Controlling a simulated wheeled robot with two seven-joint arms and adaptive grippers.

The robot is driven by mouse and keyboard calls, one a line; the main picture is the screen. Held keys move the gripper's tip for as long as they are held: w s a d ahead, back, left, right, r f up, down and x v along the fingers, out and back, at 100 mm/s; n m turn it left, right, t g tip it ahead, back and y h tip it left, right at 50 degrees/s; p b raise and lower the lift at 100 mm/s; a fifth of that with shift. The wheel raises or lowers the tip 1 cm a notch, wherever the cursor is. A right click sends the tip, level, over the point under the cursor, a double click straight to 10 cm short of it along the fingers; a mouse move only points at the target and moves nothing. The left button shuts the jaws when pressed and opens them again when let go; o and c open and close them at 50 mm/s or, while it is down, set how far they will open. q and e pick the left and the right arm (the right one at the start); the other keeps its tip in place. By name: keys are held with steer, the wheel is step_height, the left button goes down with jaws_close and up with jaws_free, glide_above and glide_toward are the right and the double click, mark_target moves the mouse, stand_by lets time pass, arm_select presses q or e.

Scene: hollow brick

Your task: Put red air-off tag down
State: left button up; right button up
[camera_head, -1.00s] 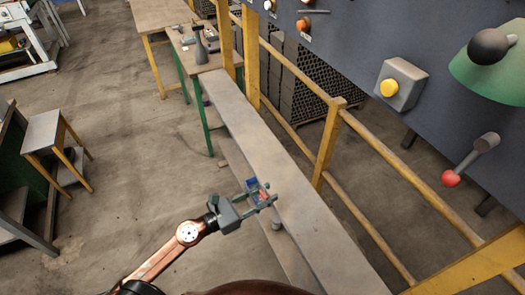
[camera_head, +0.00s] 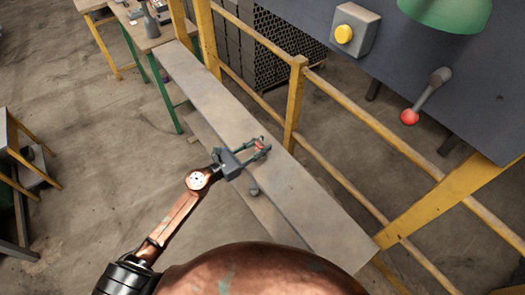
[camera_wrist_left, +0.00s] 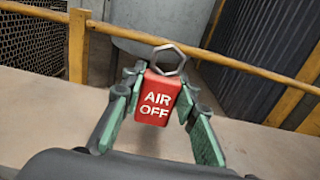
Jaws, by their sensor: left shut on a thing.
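The red air-off tag (camera_wrist_left: 157,98) has white "AIR OFF" lettering and a grey metal ring at its top. In the left wrist view it is upright between the green fingers of my left gripper (camera_wrist_left: 157,110), which is shut on it. In the head view the left gripper (camera_head: 262,149) is over the long grey bench (camera_head: 213,103), and the tag (camera_head: 259,144) is a small red patch between its fingertips. I cannot tell whether the tag's bottom touches the bench. My right gripper is not in view.
A yellow railing (camera_head: 297,95) runs along the bench's far side. Beyond it is a dark panel with a yellow button (camera_head: 344,34) and a red-knobbed lever (camera_head: 409,117). The bench is bare on both sides.

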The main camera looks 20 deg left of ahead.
arm_select(q)
steer(key=shift+w+f, duration=0.2)
steer(key=shift+w, duration=0.05)
steer(key=f, duration=0.3)
steer(key=shift+w+d+f, duration=0.1)
steer(key=shift+w+d, duration=0.1)
steer(key=shift+w, duration=0.15)
steer(key=shift+f, duration=0.35)
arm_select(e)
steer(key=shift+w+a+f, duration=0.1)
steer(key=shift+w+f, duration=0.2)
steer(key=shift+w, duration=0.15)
arm_select(q)
steer(key=shift+f+b, duration=0.1)
steer(key=shift+b, duration=0.3)
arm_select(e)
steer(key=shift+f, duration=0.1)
arm_select(q)
steer(key=o, duration=1)
steer(key=shift+o, duration=0.2)
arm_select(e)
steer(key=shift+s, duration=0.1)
arm_select(q)
steer(key=b+v, duration=0.1)
steer(key=v, duration=1.1)
steer(key=shift+b, duration=0.4)
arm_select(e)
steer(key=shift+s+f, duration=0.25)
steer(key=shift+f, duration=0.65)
